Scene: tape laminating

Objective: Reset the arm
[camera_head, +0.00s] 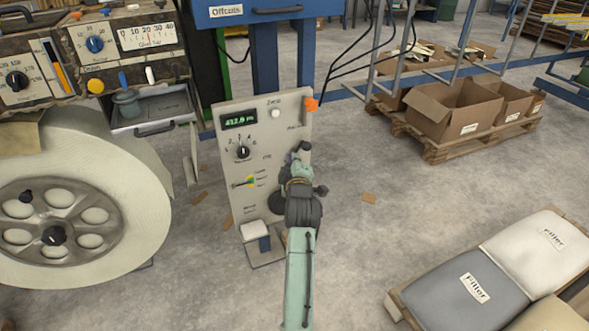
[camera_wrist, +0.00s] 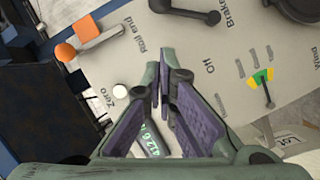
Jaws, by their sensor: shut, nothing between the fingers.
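My arm reaches up from the bottom of the head view to a pale control panel (camera_head: 226,165). My gripper (camera_head: 300,165) is in front of the panel's right side. In the wrist view my gripper (camera_wrist: 163,75) has its fingertips together with nothing between them. The panel face (camera_wrist: 205,60) lies beyond the fingers. It carries an orange-tipped lever (camera_head: 311,104), a white Zero button (camera_head: 275,113), a lit display (camera_head: 239,120) and a dark knob (camera_head: 243,152). A black part (camera_wrist: 186,10) marked Brake shows at the top of the wrist view. My arm hides part of the panel's right side.
A large roll (camera_head: 130,185) on a machine stands at the left. A blue Offcuts bin (camera_head: 270,12) is above the panel. Cardboard boxes (camera_head: 455,110) sit on a pallet at the back right. Filler bags (camera_head: 465,290) lie at the front right. The floor right of my arm is open.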

